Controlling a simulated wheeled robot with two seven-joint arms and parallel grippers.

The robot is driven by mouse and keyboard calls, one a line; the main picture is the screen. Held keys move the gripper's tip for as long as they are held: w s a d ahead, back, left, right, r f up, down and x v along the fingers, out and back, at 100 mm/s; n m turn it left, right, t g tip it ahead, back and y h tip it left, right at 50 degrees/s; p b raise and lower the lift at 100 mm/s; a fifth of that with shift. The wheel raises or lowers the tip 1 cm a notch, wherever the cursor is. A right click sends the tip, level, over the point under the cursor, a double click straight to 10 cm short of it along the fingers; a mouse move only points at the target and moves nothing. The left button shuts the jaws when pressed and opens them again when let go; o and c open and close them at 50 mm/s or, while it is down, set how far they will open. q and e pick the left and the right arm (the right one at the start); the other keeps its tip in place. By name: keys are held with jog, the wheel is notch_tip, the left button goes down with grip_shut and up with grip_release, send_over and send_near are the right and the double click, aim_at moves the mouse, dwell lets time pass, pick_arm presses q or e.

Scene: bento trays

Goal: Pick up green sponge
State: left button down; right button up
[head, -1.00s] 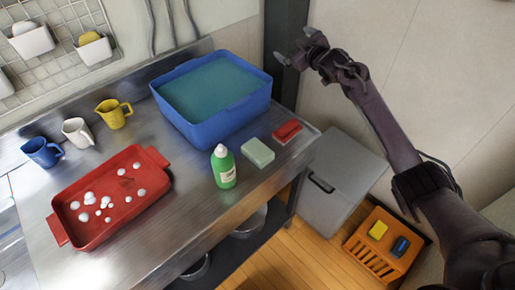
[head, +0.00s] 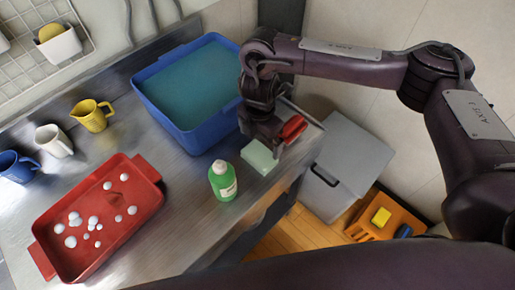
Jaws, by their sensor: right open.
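The pale green sponge (head: 259,157) lies on the metal counter, right of a green bottle and in front of the blue tub. My right gripper (head: 266,143) points down over the counter, its fingers close above the sponge's back right side. It is open, and I cannot tell whether it touches the sponge. The red sponge (head: 293,128) shows just right of the gripper, partly hidden by it. My left gripper is not in view.
The green bottle (head: 222,181) stands close left of the sponge. The blue tub (head: 190,135) with water is behind. A red tray (head: 140,195) with white bits and several mugs are at left. An orange crate (head: 365,226) with a yellow sponge (head: 381,217) stands on the floor.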

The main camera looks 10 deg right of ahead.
aim_at(259, 153)
jog(key=shift+s+a+f, duration=0.1)
jog(key=shift+s+f, duration=0.2)
jog(key=shift+s, duration=0.25)
jog(key=shift+s+f, duration=0.25)
jog(key=shift+s, duration=0.25)
notch_tip(259, 153, down, 3)
jog(key=shift+a+r, duration=0.1)
jog(key=shift+r, duration=0.05)
jog(key=shift+w+f, duration=0.3)
jog(key=shift+f, duration=0.4)
jog(key=shift+s+r, duration=0.1)
jog(key=shift+c, duration=0.4)
jog(key=c, duration=0.5)
jog(key=shift+c, duration=1.4)
jog(key=shift+r, duration=0.45)
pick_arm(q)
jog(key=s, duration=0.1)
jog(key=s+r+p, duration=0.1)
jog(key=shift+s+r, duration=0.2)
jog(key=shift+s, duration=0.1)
pick_arm(e)
notch_tip(259, 153, up, 19)
